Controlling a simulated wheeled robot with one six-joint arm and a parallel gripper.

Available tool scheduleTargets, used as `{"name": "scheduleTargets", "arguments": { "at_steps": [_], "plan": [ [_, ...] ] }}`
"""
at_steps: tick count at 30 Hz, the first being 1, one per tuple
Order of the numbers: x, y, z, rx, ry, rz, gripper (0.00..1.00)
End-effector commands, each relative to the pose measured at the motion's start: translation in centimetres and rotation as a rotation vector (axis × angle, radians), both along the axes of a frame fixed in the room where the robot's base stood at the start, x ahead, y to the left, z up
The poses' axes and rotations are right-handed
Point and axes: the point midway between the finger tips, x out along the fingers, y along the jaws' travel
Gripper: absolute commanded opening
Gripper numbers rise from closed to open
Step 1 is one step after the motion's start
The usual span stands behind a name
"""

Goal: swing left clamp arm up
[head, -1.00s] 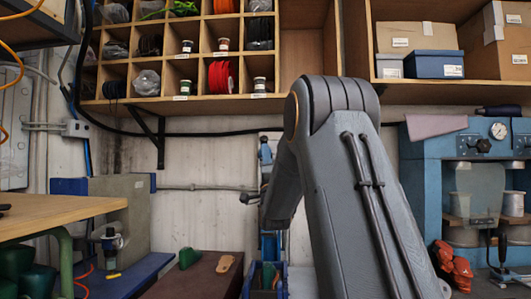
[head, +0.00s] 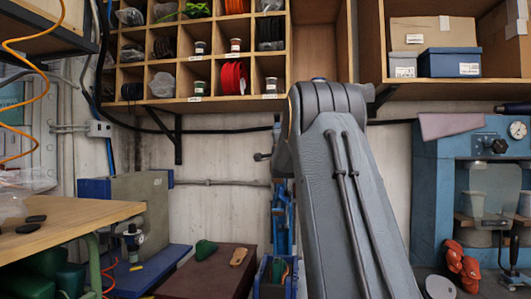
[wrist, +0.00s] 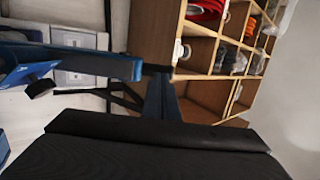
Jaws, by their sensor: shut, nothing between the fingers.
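A tall blue fixture (head: 282,222) stands by the back wall in the head view, partly hidden behind my arm. A dark lever with a rounded end (head: 262,156) sticks out to the left near its upper part. I cannot tell for sure which part is the left clamp arm. In the wrist view a blue bar (wrist: 100,66) crosses the left side, with a dark knobbed lever (wrist: 42,88) close by. My gripper (wrist: 160,142) shows as a broad black shape along the bottom of the wrist view, shut and empty. Contact with the lever or bar is not visible. The head view hides my gripper.
A shelf of spools (head: 200,103) hangs above. A dark red box (head: 205,275) carries a green piece and a tan piece. A wooden bench (head: 70,222) is at left, and a blue press (head: 428,200) at right. Bare wall shows left of the fixture.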

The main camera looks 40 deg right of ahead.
Motion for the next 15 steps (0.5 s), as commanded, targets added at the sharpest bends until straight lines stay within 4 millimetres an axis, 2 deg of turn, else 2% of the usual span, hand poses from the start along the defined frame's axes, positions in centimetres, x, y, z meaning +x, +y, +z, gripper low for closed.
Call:
{"name": "scheduleTargets", "arguments": {
  "at_steps": [15],
  "plan": [
    [-0.17, 0.38, -0.41, 0.001, 0.001, 0.001, 0.0]
  ]
}}
